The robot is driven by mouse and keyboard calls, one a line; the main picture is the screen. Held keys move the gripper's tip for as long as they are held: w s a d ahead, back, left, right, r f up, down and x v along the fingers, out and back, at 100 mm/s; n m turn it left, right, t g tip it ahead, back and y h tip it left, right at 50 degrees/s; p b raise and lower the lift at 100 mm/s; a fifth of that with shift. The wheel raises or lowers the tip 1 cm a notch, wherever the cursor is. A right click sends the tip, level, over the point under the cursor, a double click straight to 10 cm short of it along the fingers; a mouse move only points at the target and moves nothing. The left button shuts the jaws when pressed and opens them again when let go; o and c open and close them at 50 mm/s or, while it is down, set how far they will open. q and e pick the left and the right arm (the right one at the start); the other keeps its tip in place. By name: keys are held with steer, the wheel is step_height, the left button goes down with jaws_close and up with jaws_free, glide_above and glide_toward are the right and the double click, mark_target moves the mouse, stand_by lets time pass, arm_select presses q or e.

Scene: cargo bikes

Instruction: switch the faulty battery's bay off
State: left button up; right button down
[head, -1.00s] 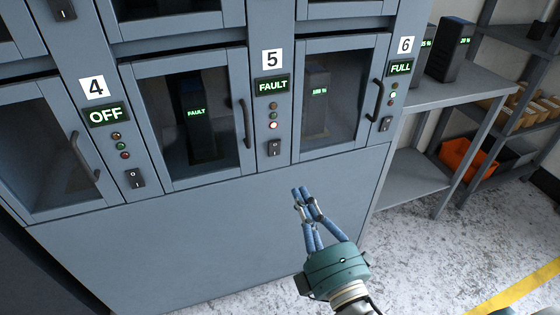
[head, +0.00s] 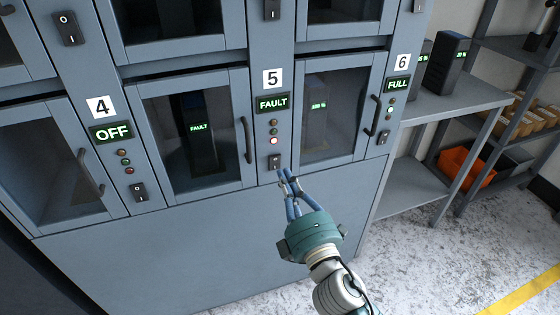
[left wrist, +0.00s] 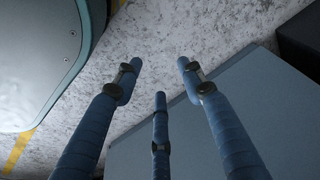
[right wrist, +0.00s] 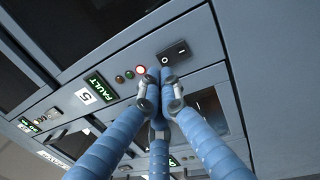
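Bay 5's door (head: 224,183) has a dark battery (head: 196,143) behind its glass, with a green FAULT readout. On the panel to its right are the 5 label (head: 272,79), a FAULT display (head: 272,104), a lit red lamp (head: 274,141) and a black rocker switch (head: 273,161). The switch also shows in the right wrist view (right wrist: 173,53); I cannot tell its position. My right gripper (head: 284,175) has its fingers together and empty, tips just below the switch; contact is unclear. My left gripper (left wrist: 160,75) is open and empty over the floor.
Bay 4 (head: 111,133) shows OFF and has its own switch (head: 138,191). Bay 6 (head: 397,85) shows FULL, with its switch (head: 382,137) and a door handle (head: 373,115) nearby. A grey shelf (head: 450,97) with batteries stands to the right. The lower cabinet front is plain.

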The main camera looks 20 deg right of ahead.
mark_target(276, 156)
arm_select(q)
steer(key=shift+s+f, duration=0.2)
steer(key=shift+f, duration=0.25)
steer(key=shift+s+f, duration=0.2)
steer(key=shift+f, duration=0.25)
arm_select(e)
steer(key=shift+w+r, duration=0.15)
steer(key=shift+w, duration=1)
steer(key=shift+w+r, duration=0.1)
steer(key=shift+w, duration=1)
steer(key=shift+w+r+p, duration=0.15)
steer(key=shift+r+p, duration=0.05)
steer(key=shift+p, duration=0.1)
arm_select(q)
steer(key=shift+s+f, duration=0.3)
steer(key=shift+f, duration=0.25)
